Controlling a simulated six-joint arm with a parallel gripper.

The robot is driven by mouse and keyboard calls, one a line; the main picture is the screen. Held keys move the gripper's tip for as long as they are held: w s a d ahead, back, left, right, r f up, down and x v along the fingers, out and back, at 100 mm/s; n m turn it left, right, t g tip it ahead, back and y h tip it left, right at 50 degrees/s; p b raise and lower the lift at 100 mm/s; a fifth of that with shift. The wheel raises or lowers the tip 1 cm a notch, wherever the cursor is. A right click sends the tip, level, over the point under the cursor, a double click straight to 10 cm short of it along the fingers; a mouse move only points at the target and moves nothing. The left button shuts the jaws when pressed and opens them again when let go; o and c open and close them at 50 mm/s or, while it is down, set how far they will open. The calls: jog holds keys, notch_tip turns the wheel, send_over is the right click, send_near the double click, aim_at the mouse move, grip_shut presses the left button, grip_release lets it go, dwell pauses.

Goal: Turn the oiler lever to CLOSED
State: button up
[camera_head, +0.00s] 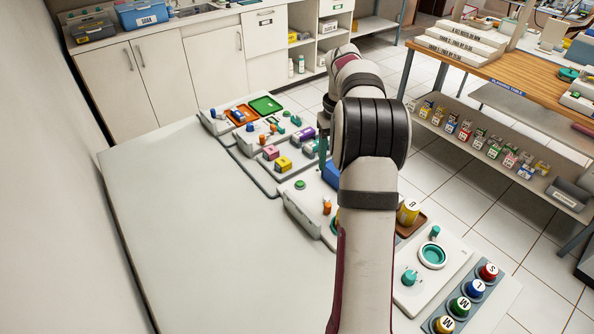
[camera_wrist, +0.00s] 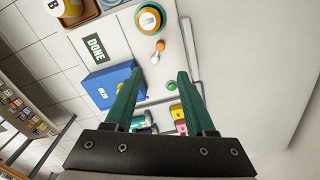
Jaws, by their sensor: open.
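A small orange lever (camera_wrist: 158,48) stands on a light grey panel in the wrist view. It also shows in the head view (camera_head: 327,208), just left of my arm. I cannot read a CLOSED mark or tell which way the lever is set. On the same panel are a white knob in an orange ring (camera_wrist: 150,17) and a green button (camera_wrist: 144,87). My gripper (camera_wrist: 159,72) is open, with nothing between its two green fingers. In the wrist view the lever appears just past the fingertips, between their lines. In the head view my arm hides most of the gripper.
A blue box (camera_wrist: 106,90) and a DONE label (camera_wrist: 95,49) lie beside the lever. Coloured blocks (camera_head: 283,163) and trays (camera_head: 264,105) stand farther back. A teal-ringed device (camera_head: 432,255) is at front right. The table's left side (camera_head: 190,230) is bare.

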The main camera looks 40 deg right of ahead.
aim_at(328, 204)
notch_tip(328, 204, down, 16)
jog(key=shift+r, duration=0.2)
jog(key=shift+c, duration=0.2)
grip_shut()
